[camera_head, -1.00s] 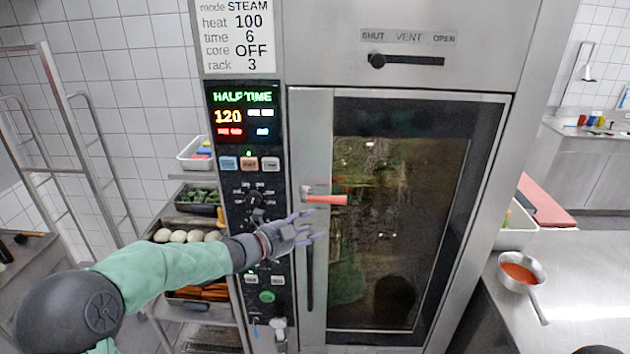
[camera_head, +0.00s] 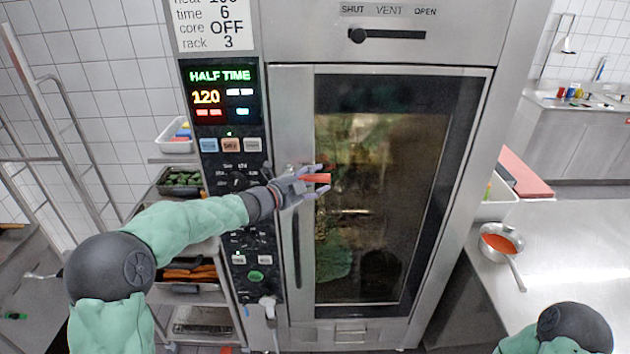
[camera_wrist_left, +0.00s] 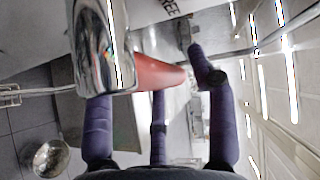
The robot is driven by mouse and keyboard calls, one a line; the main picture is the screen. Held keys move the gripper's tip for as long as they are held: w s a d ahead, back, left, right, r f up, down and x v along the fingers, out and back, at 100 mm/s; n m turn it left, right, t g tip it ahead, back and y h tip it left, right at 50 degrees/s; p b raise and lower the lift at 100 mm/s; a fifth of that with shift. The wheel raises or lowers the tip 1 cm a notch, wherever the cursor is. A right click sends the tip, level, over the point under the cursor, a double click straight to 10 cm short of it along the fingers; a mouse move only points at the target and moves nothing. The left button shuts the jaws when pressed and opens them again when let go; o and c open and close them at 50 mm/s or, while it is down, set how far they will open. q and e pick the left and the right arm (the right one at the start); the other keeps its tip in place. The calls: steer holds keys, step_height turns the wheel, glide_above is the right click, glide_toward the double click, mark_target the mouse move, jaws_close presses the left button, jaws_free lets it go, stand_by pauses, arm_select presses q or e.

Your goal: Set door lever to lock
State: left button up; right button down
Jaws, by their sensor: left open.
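The door lever is a red handle (camera_head: 317,178) on a chrome mount at the left edge of the oven door (camera_head: 302,110). It points roughly sideways to the right in the head view. My left gripper (camera_head: 316,181) is open at the lever, with its purple fingers spread above and below the red handle. In the left wrist view the lever's red grip (camera_wrist_left: 155,74) and chrome base lie just beyond the spread fingers of the left gripper (camera_wrist_left: 165,95). I cannot tell whether any finger touches it. My right gripper is out of view.
The control panel (camera_head: 225,130) is left of the door, with a shelf rack of food trays (camera_head: 182,178) beside it. A vent slider (camera_head: 385,35) is above. A steel counter (camera_head: 570,235) with a pan of red sauce (camera_head: 500,240) stands at right.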

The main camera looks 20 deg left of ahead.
arm_select(q)
steer(key=shift+w+d, duration=0.15)
steer(key=shift+w, duration=0.05)
jaws_close()
steer(key=shift+f, duration=0.1)
